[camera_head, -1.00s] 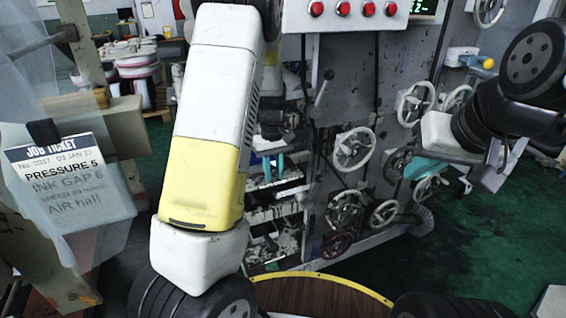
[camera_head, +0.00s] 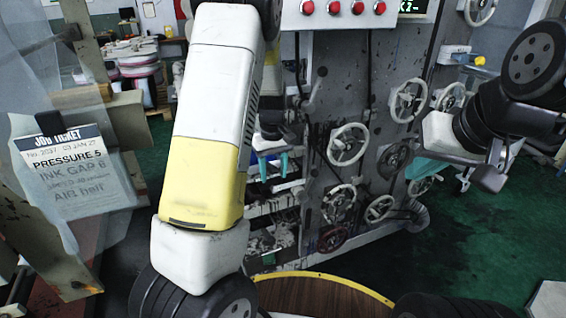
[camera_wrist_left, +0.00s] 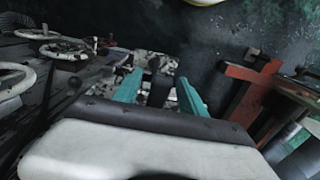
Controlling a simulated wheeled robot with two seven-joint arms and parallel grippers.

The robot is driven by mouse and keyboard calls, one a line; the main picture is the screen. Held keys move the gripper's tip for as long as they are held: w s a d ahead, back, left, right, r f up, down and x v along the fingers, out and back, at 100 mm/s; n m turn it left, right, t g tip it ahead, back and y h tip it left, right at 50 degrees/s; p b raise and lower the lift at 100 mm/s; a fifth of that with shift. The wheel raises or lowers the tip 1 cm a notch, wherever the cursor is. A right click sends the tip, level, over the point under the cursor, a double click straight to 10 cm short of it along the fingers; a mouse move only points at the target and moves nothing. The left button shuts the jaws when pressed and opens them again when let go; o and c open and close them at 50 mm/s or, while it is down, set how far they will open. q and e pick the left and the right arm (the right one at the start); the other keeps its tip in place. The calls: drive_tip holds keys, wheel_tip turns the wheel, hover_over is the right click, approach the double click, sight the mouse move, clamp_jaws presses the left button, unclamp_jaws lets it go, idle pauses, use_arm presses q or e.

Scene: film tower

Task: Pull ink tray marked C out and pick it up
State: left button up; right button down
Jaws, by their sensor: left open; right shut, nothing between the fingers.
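The rack of ink trays (camera_head: 285,236) stands low in the press, at the centre of the head view, partly behind my left arm. Several dark-stained shelves or trays show there, but no letter C can be read and I cannot tell which tray is C. My left gripper (camera_head: 270,167) is open and empty, its teal fingers pointing down in front of the press above the rack. In the left wrist view its two teal fingers (camera_wrist_left: 158,92) are apart, with pale, stained clutter beyond. My right gripper (camera_head: 424,168) is shut and empty, near the press's right side.
The press face carries several handwheels (camera_head: 348,145) and red buttons (camera_head: 333,7). A job ticket (camera_head: 72,165) hangs at left beside a beige frame (camera_head: 110,125). A red-orange frame (camera_wrist_left: 250,90) stands right in the wrist view.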

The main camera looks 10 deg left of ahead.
use_arm(q)
wheel_tip(320, 180, up, 8)
drive_tip(key=shift+f, duration=0.1)
idle(0.4)
